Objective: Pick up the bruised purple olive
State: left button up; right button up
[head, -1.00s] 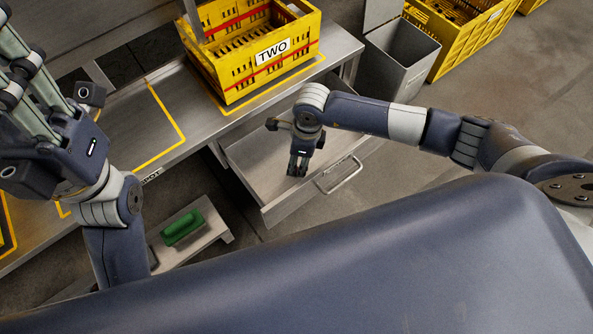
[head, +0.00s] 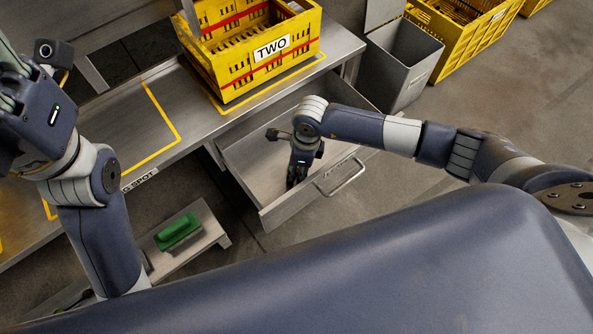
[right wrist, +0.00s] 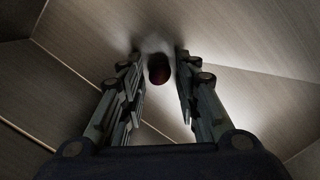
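The olive (right wrist: 159,70) shows in the right wrist view as a small dark reddish-purple oval on the metal floor of the open drawer (head: 245,158). It lies between the fingertips of my right gripper (right wrist: 159,82), which stand apart on either side of it. Any bruise is too dark to make out. In the head view my right gripper (head: 297,176) points down inside the drawer, and it hides the olive. My left gripper is up at the left edge of the head view, its fingers cut off by the frame.
A yellow crate labelled TWO (head: 232,80) stands on the metal bench above the drawer. A grey bin (head: 408,70) and another yellow crate (head: 450,50) stand to the right. A green-handled tool (head: 178,231) lies on a low shelf. Drawer walls surround my right gripper.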

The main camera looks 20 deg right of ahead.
jog(key=shift+c, duration=1.3)
